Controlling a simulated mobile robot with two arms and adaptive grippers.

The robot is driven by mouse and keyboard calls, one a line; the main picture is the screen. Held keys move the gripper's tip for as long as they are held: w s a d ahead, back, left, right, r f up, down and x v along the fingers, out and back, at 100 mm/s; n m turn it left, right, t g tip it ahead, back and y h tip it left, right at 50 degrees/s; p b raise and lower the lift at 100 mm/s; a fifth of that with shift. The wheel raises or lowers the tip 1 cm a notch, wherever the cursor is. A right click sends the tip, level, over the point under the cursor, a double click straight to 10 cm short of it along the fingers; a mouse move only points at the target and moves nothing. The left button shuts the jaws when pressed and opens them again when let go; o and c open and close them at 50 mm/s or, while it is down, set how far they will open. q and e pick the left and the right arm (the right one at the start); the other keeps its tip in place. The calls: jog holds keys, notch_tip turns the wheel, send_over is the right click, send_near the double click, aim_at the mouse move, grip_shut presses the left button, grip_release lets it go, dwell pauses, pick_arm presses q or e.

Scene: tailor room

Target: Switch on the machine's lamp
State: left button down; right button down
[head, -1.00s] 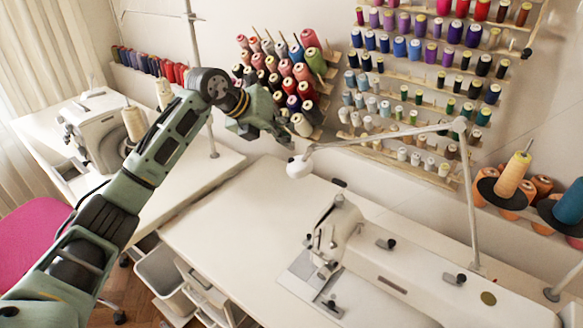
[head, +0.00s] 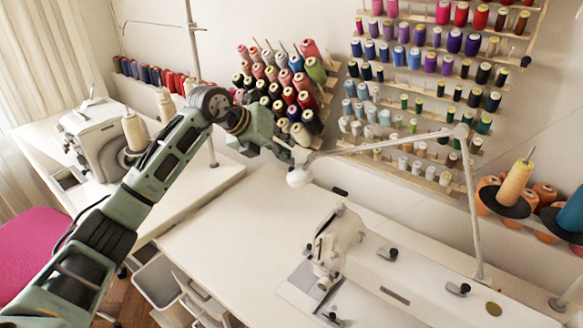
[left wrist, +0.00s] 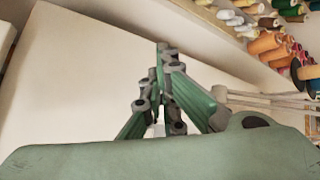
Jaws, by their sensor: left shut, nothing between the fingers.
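The machine's lamp has a small white head (head: 299,177) on a thin jointed arm (head: 385,145), above the white table behind the white sewing machine (head: 338,243). Whether the lamp is lit I cannot tell. My left gripper (head: 288,156) is shut and empty, just above and left of the lamp head. Whether it touches the lamp I cannot tell. In the left wrist view the shut fingers (left wrist: 163,52) point over the pale tabletop, and pale bars run off to the right. My right gripper is not in view.
Thread racks (head: 425,85) with many spools hang on the wall behind. Orange and teal cones (head: 515,184) stand at the right. Another sewing machine (head: 95,135) stands on the left table. The white tabletop (head: 235,235) left of the machine is clear.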

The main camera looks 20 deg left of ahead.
pick_arm(q)
jog(key=shift+f, duration=0.1)
dwell(0.6)
jog(key=shift+f, duration=0.35)
jog(key=shift+r, duration=0.3)
dwell(0.3)
notch_tip(320, 180, up, 6)
jog(key=p, duration=0.5)
